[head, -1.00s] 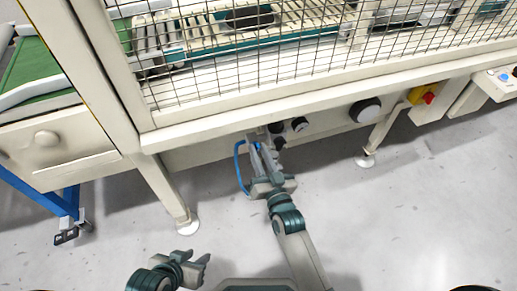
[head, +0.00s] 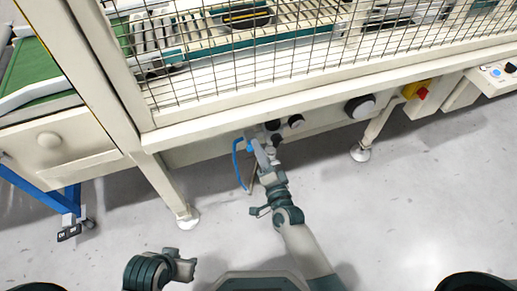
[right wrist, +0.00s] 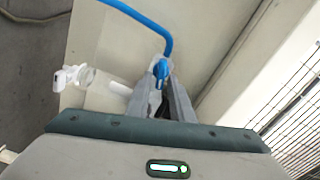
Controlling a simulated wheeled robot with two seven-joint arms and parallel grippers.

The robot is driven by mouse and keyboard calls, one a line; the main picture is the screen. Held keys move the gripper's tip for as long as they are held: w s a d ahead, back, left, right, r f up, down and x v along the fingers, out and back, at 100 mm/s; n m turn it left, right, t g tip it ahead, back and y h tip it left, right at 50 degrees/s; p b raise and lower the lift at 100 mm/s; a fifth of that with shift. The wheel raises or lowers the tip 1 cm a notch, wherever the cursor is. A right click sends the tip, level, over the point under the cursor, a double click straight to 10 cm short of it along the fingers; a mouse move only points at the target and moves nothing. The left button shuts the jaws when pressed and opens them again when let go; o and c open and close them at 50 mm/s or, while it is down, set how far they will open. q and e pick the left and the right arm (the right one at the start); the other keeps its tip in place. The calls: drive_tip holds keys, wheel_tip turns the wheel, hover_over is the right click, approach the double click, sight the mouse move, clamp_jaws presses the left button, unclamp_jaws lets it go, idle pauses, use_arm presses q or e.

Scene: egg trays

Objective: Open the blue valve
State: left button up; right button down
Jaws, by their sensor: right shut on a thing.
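The blue valve (right wrist: 161,69) shows in the right wrist view as a small blue handle between the fingertips of my right gripper (right wrist: 164,84). In the head view the valve (head: 250,146) is small, below the machine's lower beam, and my right gripper (head: 257,152) reaches up to it. The right gripper is shut on the valve, and its fingers partly hide it. A curved blue hose (head: 236,160) runs beside the valve. My left gripper (head: 185,267) is low in the head view, away from the valve; its jaw opening is unclear.
Dark round knobs (head: 296,121) and a larger black-and-white knob (head: 361,106) sit right of the valve. A yellow-and-red switch (head: 417,90) is farther right. Machine legs (head: 170,185) stand on both sides. Wire mesh (head: 240,70) is above; open floor lies in front.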

use_arm(q)
drive_tip(key=shift+w+d, duration=0.35)
drive_tip(key=shift+d, duration=0.05)
use_arm(e)
drive_tip(key=shift+f+m, duration=0.2)
drive_tip(key=shift+m, duration=1.5)
drive_tip(key=c, duration=1.8)
unclamp_jaws()
drive_tip(key=shift+c, duration=0.2)
use_arm(q)
drive_tip(key=shift+d+b, duration=0.15)
drive_tip(key=shift+b, duration=0.2)
use_arm(e)
drive_tip(key=v, duration=1.7)
drive_tip(key=shift+s, duration=0.2)
drive_tip(key=shift+d, duration=0.1)
